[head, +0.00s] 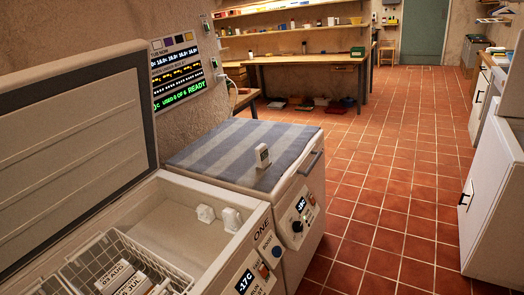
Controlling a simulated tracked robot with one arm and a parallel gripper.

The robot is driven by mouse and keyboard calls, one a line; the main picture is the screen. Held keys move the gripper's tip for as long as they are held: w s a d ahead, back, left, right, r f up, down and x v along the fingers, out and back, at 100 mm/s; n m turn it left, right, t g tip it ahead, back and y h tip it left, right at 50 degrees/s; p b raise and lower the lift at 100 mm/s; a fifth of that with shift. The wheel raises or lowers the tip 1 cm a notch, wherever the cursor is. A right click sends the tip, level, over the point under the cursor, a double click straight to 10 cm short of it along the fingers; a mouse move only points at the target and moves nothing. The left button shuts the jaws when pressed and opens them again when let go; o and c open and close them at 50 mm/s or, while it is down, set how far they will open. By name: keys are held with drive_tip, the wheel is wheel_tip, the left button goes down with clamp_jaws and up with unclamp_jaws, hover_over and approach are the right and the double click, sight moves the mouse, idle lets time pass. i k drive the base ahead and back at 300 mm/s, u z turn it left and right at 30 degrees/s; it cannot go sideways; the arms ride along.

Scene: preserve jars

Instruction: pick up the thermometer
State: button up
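A small white upright device with a grey face, which looks like the thermometer (262,156), stands on a blue-and-grey striped cloth (222,150). The cloth covers the closed lid of the second chest freezer (298,215). The device is near the lid's right-hand part, with clear cloth around it. My gripper is not seen in this view, so its state and its distance from the device do not show.
An open freezer marked ONE (190,240) stands in front, its lid (75,150) raised at left. Inside are a wire basket (75,268) with labelled packs and two small white objects (218,216). A wall display (177,75) hangs behind. Tiled floor (390,200) is clear; white cabinets (495,200) stand right.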

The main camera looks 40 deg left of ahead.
sight(261, 152)
drive_tip(key=u, duration=0.15)
drive_tip(key=i, duration=1.3)
drive_tip(key=u, duration=0.45)
drive_tip(key=i, duration=1.65)
drive_tip(key=u, duration=0.2)
